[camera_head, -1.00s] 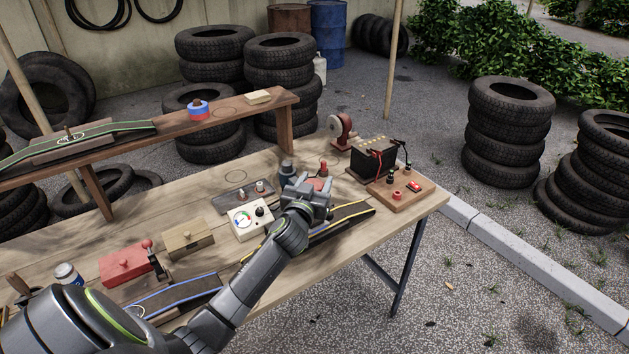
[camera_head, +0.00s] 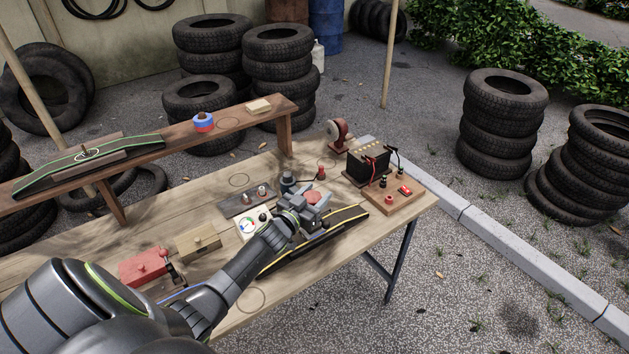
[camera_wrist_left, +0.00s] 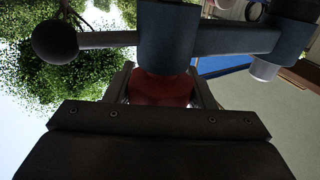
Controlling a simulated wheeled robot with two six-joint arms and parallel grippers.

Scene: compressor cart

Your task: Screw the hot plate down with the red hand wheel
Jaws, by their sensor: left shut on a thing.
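My left gripper (camera_head: 307,204) is shut on a red round thing, which looks like the red hand wheel (camera_head: 315,197). In the left wrist view the red wheel (camera_wrist_left: 160,88) sits between the two fingers. Dark blue-grey metal parts with a cross bar (camera_wrist_left: 110,40) and a black ball end (camera_wrist_left: 55,40) show right beside it. I cannot clearly make out the hot plate; the gripper and arm hide that spot. My right gripper is not in view.
A white gauge box (camera_head: 249,228) and a grey plate with studs (camera_head: 240,203) are left of the gripper. A blue-grey fitting (camera_head: 288,182) stands behind it. A battery (camera_head: 368,163) and a wooden switch board (camera_head: 385,202) are to the right. The bench's front right is clear.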

